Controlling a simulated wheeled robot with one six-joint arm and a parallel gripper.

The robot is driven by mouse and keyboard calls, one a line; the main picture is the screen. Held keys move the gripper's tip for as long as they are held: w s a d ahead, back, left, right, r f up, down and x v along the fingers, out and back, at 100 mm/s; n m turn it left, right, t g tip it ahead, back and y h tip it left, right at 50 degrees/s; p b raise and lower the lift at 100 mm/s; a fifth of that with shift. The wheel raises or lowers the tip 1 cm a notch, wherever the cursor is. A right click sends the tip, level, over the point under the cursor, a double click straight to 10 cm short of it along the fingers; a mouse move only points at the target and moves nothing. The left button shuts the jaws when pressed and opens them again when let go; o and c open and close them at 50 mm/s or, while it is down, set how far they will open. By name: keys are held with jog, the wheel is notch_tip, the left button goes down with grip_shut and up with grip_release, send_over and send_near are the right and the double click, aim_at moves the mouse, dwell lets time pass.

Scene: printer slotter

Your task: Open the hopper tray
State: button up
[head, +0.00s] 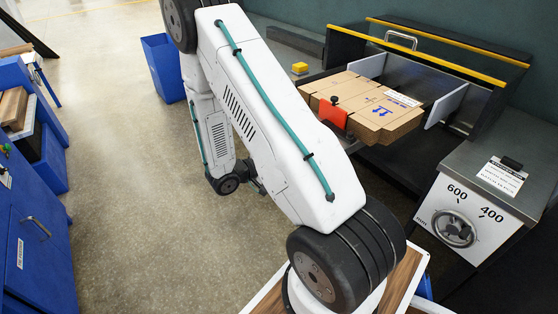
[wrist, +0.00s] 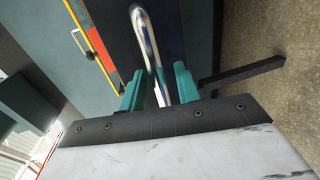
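A bent silver handle (wrist: 150,45) stands out from a dark blue panel (wrist: 185,30) in the wrist view; I take it to be the hopper tray's handle. My gripper (wrist: 159,80) has its two teal fingers apart, one on each side of the handle bar. Narrow gaps seem to show between the bar and the fingers, so it looks open around the bar. In the head view my white arm hides the gripper and this handle. The slotter's hopper (head: 462,68) stands at the upper right, with flat cardboard boxes (head: 362,104) in front of it.
A red-orange guide (head: 333,113) touches the boxes. A control box with a dial (head: 456,229) is at the right. A blue bin (head: 163,68) stands on the floor, and blue cabinets (head: 35,246) line the left. Open floor (head: 130,190) lies between.

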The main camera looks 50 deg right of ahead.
jog(key=v, duration=0.8)
dwell(0.6)
